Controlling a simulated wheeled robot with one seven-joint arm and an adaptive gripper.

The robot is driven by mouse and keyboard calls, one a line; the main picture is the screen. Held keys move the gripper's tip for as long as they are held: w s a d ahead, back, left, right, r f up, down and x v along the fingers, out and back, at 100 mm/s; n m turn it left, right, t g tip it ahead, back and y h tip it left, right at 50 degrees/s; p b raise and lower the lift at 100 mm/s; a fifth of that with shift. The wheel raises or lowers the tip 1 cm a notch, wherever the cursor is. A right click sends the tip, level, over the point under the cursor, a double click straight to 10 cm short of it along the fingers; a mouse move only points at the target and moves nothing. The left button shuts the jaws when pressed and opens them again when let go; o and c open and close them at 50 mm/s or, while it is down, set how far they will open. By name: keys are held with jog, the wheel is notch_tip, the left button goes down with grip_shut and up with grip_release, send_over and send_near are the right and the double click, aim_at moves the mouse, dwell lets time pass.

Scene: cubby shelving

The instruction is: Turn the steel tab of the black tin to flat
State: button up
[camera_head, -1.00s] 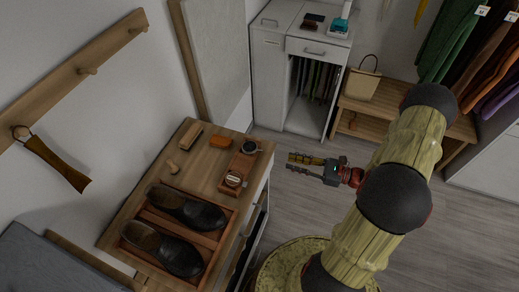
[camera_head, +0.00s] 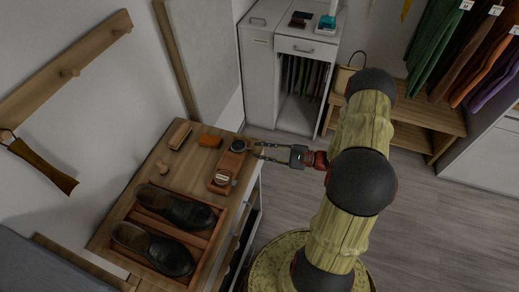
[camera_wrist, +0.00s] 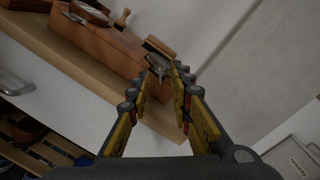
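The black tin (camera_head: 239,146) is a small round dark tin at the far end of a reddish-brown block on the wooden cabinet top. My gripper (camera_head: 258,151) is open and empty just right of the tin, its fingers pointing at it and spread apart. In the wrist view my gripper (camera_wrist: 164,74) has its two fingertips on either side of a small grey metal piece (camera_wrist: 157,66), which looks like the steel tab. I cannot tell whether they touch it. The tab's angle is unclear, and the tin's body is hard to make out there.
Floor (camera_head: 410,215) to the right is clear.

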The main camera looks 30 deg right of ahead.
jog(key=shift+x, duration=1.15)
jog(key=shift+c, duration=1.1)
grip_shut()
